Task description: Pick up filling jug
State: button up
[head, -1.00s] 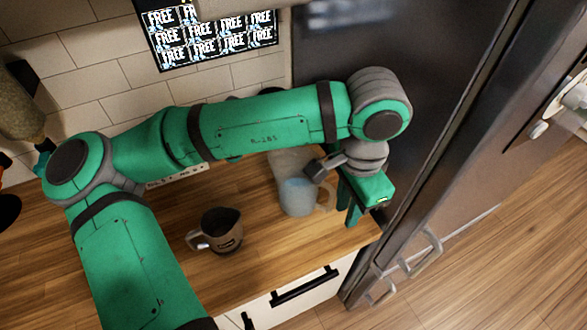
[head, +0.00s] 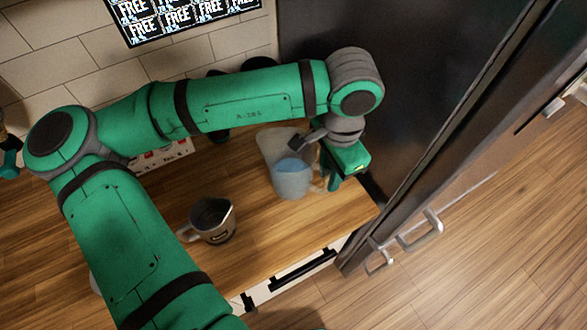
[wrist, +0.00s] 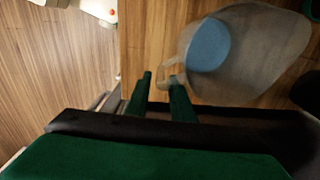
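The filling jug, a translucent jug (head: 275,150) with blue liquid in it, stands on the wooden counter near its right end. It also shows in the wrist view (wrist: 255,62), with its handle (wrist: 163,85) toward my fingers. My gripper (head: 328,183) is low at the jug's right side, by the handle. In the wrist view my gripper's two green fingers (wrist: 162,83) are apart, and the handle's end lies at the gap between their tips. I see no clear grip on the handle. Part of the jug is behind my wrist in the head view.
A dark metal pitcher (head: 212,220) stands on the counter (head: 265,235) left of the jug. A tall dark fridge (head: 400,90) rises close to the right of my gripper. A red-and-white power strip (head: 165,155) lies near the tiled wall.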

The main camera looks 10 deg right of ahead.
aim_at(326, 187)
jog(key=shift+w+f, duration=0.1)
jog(key=shift+f, duration=0.45)
jog(key=shift+s+f, duration=0.2)
jog(key=shift+f, duration=2.05)
jog(key=shift+a, duration=0.1)
grip_shut()
